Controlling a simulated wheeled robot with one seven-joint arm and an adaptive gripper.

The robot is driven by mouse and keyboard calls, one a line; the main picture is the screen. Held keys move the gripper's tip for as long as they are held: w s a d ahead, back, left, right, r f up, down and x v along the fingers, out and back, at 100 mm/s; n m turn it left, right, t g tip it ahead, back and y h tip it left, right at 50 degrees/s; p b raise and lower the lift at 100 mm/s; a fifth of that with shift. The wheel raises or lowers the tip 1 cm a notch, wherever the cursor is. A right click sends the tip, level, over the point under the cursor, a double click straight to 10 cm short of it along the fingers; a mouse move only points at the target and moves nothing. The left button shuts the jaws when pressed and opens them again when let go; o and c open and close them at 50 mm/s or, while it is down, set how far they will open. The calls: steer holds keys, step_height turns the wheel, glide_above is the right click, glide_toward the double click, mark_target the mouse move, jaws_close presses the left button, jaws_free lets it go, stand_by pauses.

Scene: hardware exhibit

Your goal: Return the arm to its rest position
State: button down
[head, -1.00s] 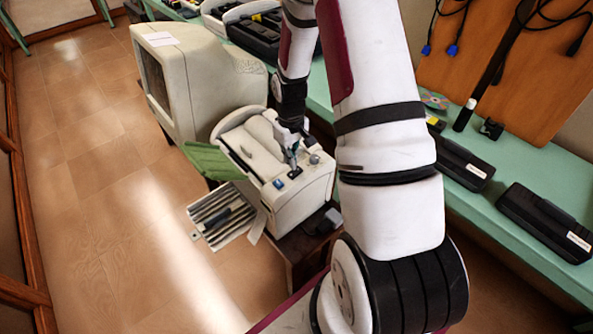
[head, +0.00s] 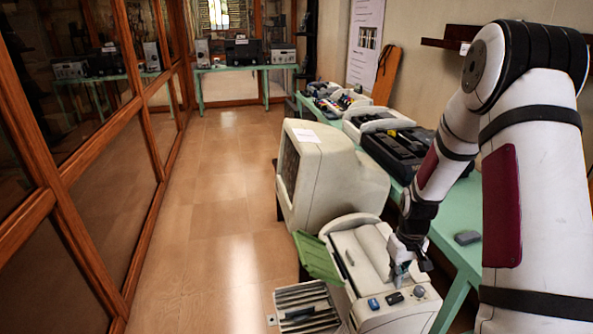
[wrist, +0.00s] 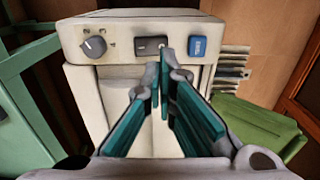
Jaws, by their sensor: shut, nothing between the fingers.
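My arm (head: 525,180) reaches down from the upper right of the head view, bent at the elbow. My gripper (head: 400,280) points down just above a beige machine (head: 365,262) with a knob and blue button. In the wrist view my gripper (wrist: 166,95) has its teal-padded fingers converging at the tips, with nothing between them. The machine's panel (wrist: 120,48) lies beyond the fingertips, with a grey knob, a dark switch and a blue button. I cannot tell whether the fingertips touch the machine.
A beige monitor (head: 335,180) stands behind the machine. A green flap (head: 318,256) and a slotted tray (head: 305,305) stick out at its left. A green table (head: 460,215) with devices runs along the right. Glass partitions (head: 70,200) line the left; the floor (head: 215,215) between is clear.

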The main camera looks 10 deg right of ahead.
steer(key=s+a+r+t+h, duration=0.15)
steer(key=a+r, duration=0.25)
steer(key=r, duration=0.7)
steer(key=s+a+r+t+y, duration=0.15)
steer(key=a+r, duration=0.35)
steer(key=r, duration=0.7)
steer(key=s+a+r+t, duration=0.1)
steer(key=s+a+r, duration=0.3)
steer(key=s, duration=0.4)
steer(key=s+a+r+t, duration=0.1)
steer(key=s+a+r, duration=0.4)
steer(key=s+r, duration=0.2)
steer(key=shift+s+t, duration=0.3)
steer(key=shift+s, duration=0.65)
steer(key=shift+r, duration=0.15)
